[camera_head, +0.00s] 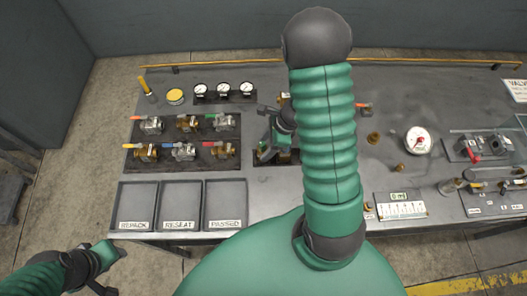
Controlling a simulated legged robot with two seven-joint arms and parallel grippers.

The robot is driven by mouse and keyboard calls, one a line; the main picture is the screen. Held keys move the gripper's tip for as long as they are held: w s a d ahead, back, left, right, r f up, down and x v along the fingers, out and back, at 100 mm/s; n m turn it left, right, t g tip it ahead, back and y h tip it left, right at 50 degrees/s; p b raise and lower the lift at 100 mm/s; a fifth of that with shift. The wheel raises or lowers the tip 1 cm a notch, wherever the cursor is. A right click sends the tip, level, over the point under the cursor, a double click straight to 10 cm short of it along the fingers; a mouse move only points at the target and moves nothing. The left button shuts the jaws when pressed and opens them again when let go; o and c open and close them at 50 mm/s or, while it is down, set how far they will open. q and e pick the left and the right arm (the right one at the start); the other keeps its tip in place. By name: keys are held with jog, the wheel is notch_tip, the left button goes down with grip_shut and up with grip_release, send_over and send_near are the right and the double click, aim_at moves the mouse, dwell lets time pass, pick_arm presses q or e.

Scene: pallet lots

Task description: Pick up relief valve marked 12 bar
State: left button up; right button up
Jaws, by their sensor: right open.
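A dark rack (185,163) at the left of the bench holds several metal valves with coloured handles, such as a steel one (151,125) and a brass one (146,153). No 12 bar marking can be read on any part, so I cannot tell which is the relief valve. My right gripper (268,132) is over a second dark holder with brass parts (265,155), right of the rack. It is open; my own green arm hides much of this holder. My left gripper (106,280) is at the lower left, off the bench, and its jaws are unclear.
Three trays labelled REPACK (137,206), RESEAT (181,206) and PASSED (225,206) stand empty at the front left. Several gauges (223,90) stand behind the rack. A round dial (418,141) and a black fixture (478,147) are at the right.

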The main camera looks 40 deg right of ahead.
jog(key=shift+x, duration=1)
jog(key=shift+w+a+r, duration=0.1)
jog(key=shift+a, duration=0.4)
jog(key=shift+a+r, duration=0.1)
jog(key=c, duration=0.5)
jog(key=shift+d, duration=0.35)
grip_shut()
jog(key=shift+a, duration=0.15)
